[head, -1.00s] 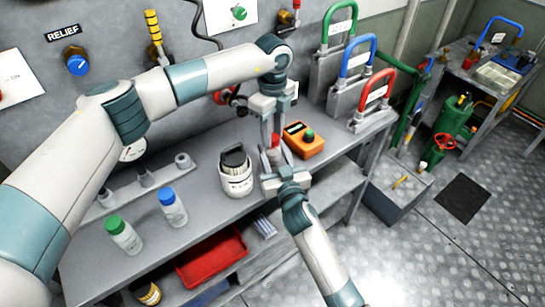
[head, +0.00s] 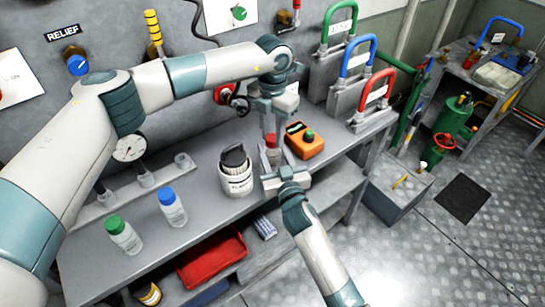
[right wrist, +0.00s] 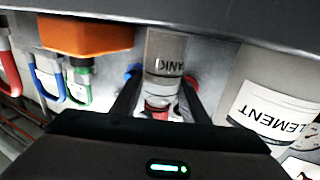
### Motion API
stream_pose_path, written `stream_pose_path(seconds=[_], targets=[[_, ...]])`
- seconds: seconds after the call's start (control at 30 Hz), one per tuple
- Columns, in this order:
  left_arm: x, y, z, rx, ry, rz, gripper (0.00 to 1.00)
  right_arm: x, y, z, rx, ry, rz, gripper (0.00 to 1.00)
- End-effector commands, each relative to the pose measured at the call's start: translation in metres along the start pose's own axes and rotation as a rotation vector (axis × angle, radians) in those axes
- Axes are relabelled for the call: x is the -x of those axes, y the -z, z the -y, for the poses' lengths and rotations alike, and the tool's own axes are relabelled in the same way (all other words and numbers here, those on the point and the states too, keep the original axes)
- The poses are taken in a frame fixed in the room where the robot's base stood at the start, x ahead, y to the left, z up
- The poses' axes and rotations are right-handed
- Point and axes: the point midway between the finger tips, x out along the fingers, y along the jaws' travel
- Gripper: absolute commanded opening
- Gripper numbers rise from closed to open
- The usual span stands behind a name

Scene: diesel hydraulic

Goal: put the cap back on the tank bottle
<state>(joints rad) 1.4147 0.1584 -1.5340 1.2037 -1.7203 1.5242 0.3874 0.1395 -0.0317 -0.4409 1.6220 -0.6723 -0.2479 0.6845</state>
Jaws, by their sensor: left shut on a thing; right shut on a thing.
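The tank bottle (right wrist: 166,62) is a small clear bottle with a label, seen upside down between the dark fingers of my right gripper (right wrist: 160,92) in the right wrist view. My right gripper (head: 272,178) is shut on it over the bench edge in the head view. The red cap (head: 272,141) is between the fingers of my left gripper (head: 271,138), which points down from above and is shut on it. Red also shows at the bottle's mouth end in the right wrist view (right wrist: 157,104). I cannot tell whether the cap is seated on the bottle.
A white element jar (head: 236,175) stands left of the grippers on the bench (head: 205,207). An orange device (head: 304,141) is close on the right. Blue-capped (head: 172,207) and green-capped (head: 122,235) bottles stand farther left. Padlock-like blocks with coloured handles (head: 357,85) stand at the right end.

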Motion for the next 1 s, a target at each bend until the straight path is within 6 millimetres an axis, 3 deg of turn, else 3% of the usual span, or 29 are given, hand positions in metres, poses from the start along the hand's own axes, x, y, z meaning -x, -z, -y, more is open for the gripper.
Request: stream_pose_path(seconds=[1.0], targets=[[-0.0003, -0.0006, -0.0003, -1.576, -0.001, 0.004, 0.03, 0.0003, -0.0005, 0.0011, 0.0, 0.002, 0.001, 0.0]])
